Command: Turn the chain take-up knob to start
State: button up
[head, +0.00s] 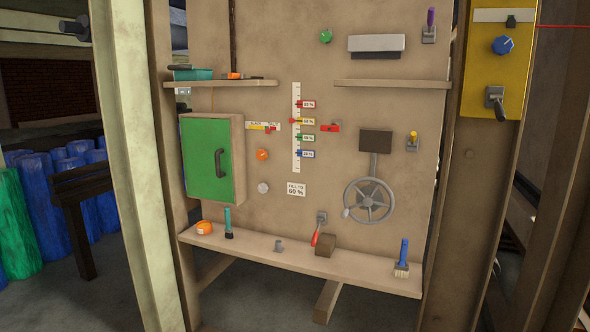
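Several round knobs show in the head view, and I cannot tell for sure which is the chain take-up knob. An orange knob (262,155) sits on the board below a small strip scale (263,126), whose lettering is too small to read surely. A grey knob (263,188) is below it. A green knob (326,36) is at the top of the board. A blue knob (502,45) with a pale mark is on the yellow panel (480,90) at the right, under a white label. My gripper is not in view.
A green-doored cabinet (207,160) juts out left of the orange knob. A spoked handwheel (369,201) and several levers are on the board. The lower shelf (300,263) holds a tape roll, a brush and a block. A post (127,150) stands at left.

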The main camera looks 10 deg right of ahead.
aim_at(262, 155)
jog(key=u, duration=0.1)
jog(key=i, duration=0.95)
jog(key=z, duration=0.8)
jog(key=k, duration=0.15)
jog(key=u, duration=2.8)
